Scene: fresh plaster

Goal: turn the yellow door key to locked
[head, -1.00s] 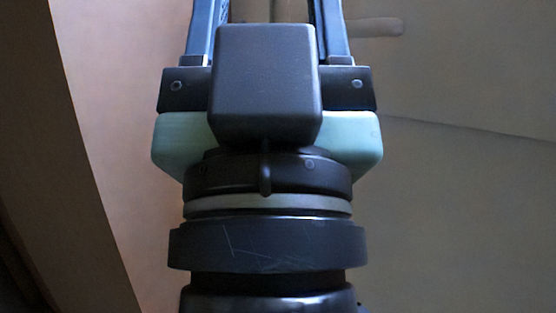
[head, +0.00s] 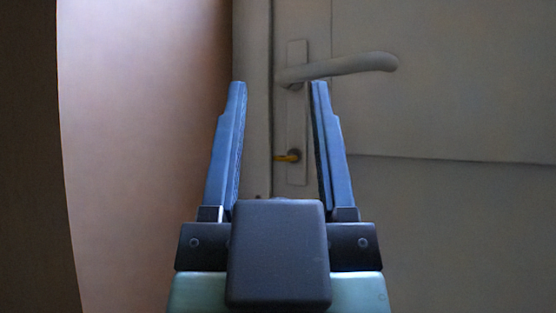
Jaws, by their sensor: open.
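The yellow key (head: 287,157) sits in the lock near the lower end of the door's backplate (head: 297,122). Its bow points left and looks roughly level. My gripper (head: 278,87) has two blue fingers, spread wide apart and empty. In the picture the key shows between the two fingers, nearer the right one. I cannot tell how far the fingertips are from the door. The key is not touched by either finger as far as I can see.
A lever handle (head: 340,69) extends right from the backplate above the key, close to the right fingertip in the picture. The door (head: 440,110) fills the right side. A pale wall (head: 140,130) stands at left, beside the door frame (head: 252,110).

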